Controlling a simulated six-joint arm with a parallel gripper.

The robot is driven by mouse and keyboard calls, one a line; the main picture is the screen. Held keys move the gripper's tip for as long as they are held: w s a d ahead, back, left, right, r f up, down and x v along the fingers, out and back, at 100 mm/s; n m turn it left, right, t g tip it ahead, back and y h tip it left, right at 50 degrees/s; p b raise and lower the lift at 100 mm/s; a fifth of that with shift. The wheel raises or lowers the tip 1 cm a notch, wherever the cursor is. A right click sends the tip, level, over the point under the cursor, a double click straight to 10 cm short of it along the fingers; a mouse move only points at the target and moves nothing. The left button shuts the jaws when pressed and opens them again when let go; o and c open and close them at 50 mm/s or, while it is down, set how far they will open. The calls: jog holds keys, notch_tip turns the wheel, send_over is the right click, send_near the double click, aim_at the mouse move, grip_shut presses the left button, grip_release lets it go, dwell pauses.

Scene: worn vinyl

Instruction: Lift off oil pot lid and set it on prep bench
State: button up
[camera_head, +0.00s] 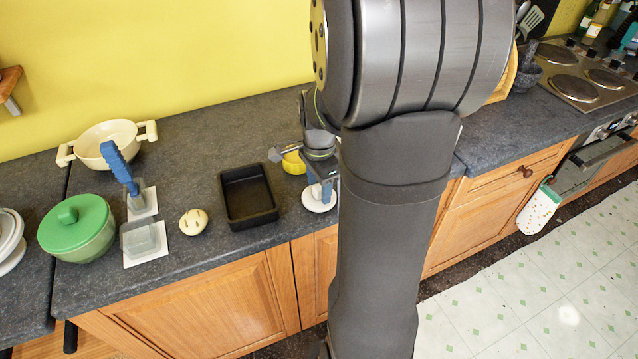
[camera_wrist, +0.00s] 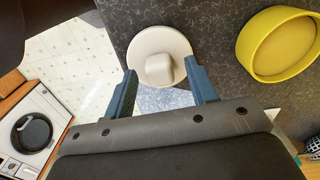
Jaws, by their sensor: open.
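A pale round lid (camera_wrist: 146,46) with a square knob (camera_wrist: 166,70) lies flat, apparently on the dark worktop, in the wrist view. It also shows near the front edge in the head view (camera_head: 316,206). My gripper (camera_wrist: 160,72) is open, with its blue fingertips on either side of the knob and a gap to each. In the head view my gripper (camera_head: 322,184) is just above the lid, partly hidden by my arm. A cream two-handled pot (camera_head: 94,153) stands open at the back left. The frames do not show for certain which pot is the oil pot.
A yellow bowl (camera_wrist: 245,52) stands right of the lid in the wrist view. In the head view a black tray (camera_head: 225,190), a cream bun-like item (camera_head: 193,221), a blue-handled tool (camera_head: 120,165) and a green lidded pot (camera_head: 85,242) stand left. The worktop's front edge is close.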

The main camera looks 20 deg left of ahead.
jog(key=shift+r, duration=4)
jog(key=shift+r, duration=0.1)
notch_tip(320, 180, up, 17)
jog(key=shift+r, duration=0.15)
notch_tip(320, 180, down, 18)
jog(key=shift+r, duration=0.2)
jog(key=shift+f, duration=3.95)
